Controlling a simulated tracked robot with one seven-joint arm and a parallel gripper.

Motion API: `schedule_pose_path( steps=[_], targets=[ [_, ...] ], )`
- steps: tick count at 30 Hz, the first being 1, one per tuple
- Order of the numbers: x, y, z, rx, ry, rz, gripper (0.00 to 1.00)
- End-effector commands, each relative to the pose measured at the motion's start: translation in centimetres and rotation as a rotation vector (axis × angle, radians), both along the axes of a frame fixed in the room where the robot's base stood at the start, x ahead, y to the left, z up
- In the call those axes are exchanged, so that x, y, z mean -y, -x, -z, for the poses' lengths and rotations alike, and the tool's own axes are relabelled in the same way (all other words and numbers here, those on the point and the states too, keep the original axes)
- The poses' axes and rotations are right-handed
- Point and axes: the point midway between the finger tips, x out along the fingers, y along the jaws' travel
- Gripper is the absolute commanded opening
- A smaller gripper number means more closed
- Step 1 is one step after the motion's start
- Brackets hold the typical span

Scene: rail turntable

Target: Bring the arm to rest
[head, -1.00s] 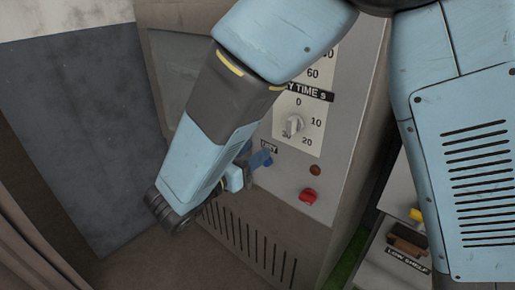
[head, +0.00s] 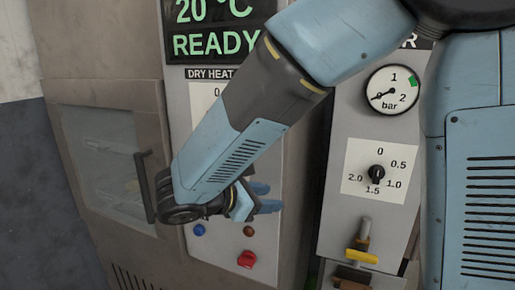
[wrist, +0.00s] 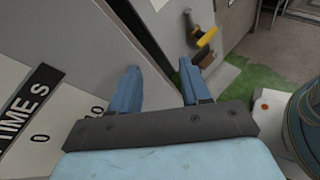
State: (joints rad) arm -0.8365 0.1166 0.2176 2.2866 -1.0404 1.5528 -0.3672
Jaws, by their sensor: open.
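My arm reaches down and to the left across the head view. My gripper (head: 262,198) is in front of the dry heat cabinet's control panel (head: 205,105). In the wrist view my gripper (wrist: 157,88) shows two blue fingers spread apart with nothing between them. In the head view the arm and gripper hide much of the panel's dial. I cannot tell the exact gap between fingers and panel.
The cabinet has a door handle (head: 146,187), a blue button (head: 199,230) and a red button (head: 247,259). To the right are a pressure gauge (head: 392,89), a black knob (head: 376,174) and a yellow-handled valve (head: 362,256). Green floor (wrist: 228,88) shows in the wrist view.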

Motion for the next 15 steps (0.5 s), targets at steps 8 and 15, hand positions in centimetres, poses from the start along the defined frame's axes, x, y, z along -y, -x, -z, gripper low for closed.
schedule_pose_path(
  steps=[8, 15],
  targets=[
    [9.5, 1.4, -1.2, 0.033, -0.352, 0.359, 0.47],
    [15.0, 4.0, -1.7, 0.123, -0.677, 0.653, 0.47]
  ],
)
